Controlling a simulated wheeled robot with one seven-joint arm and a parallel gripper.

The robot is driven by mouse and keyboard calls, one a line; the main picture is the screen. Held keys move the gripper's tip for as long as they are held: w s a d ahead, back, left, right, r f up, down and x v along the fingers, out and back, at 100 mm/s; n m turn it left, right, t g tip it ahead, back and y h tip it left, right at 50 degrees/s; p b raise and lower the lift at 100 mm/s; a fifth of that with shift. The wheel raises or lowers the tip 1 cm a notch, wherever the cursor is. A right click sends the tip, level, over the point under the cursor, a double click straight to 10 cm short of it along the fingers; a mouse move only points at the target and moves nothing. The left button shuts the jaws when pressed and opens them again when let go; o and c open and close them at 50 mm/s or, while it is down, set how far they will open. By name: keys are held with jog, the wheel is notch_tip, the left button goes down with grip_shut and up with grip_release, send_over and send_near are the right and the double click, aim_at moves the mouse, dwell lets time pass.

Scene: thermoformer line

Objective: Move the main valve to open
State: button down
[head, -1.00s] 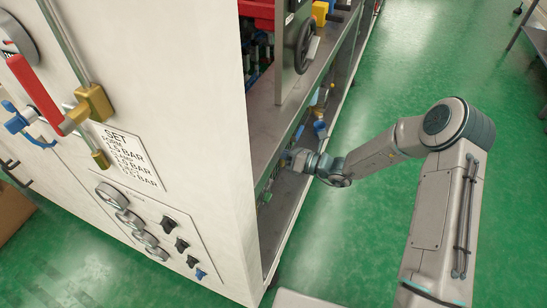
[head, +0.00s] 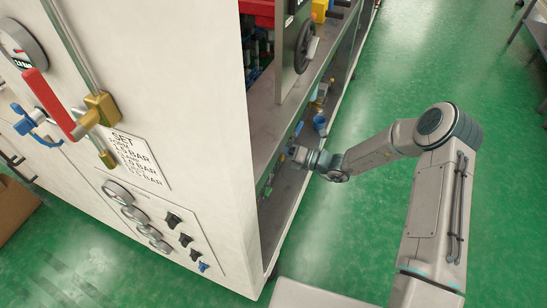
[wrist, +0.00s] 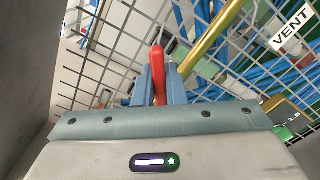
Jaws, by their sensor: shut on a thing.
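In the wrist view my gripper (wrist: 161,74) is shut on a red lever (wrist: 157,58), which sticks up between the blue-grey fingers. A brass pipe (wrist: 212,38) runs diagonally just right of it, and a white VENT label (wrist: 291,30) is at the upper right. In the head view my gripper (head: 298,155) reaches into the open lower bay of the machine, and the lever there is hidden. A separate red-handled valve (head: 50,103) with a brass body is on the front panel. I cannot tell which lever is the main valve.
A wire grid (wrist: 115,45) and blue hoses (wrist: 240,95) lie close beyond the fingers. The bay's shelf (head: 268,130) overhangs near my gripper. A handwheel (head: 305,45) is above.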

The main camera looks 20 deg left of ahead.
jog(key=m, duration=0.1)
jog(key=w+f+m+p, duration=0.1)
jog(key=m, duration=0.1)
jog(key=shift+f+m, duration=0.3)
jog(key=m, duration=0.1)
jog(key=f+m+p, duration=0.1)
jog(key=shift+f+m, duration=0.25)
jog(key=shift+m, duration=0.15)
jog(key=c, duration=1.4)
grip_release()
jog(key=shift+d, duration=0.15)
jog(key=s+d, duration=0.1)
jog(key=d, duration=1.2)
jog(key=shift+d, duration=0.25)
jog(key=shift+r, duration=0.1)
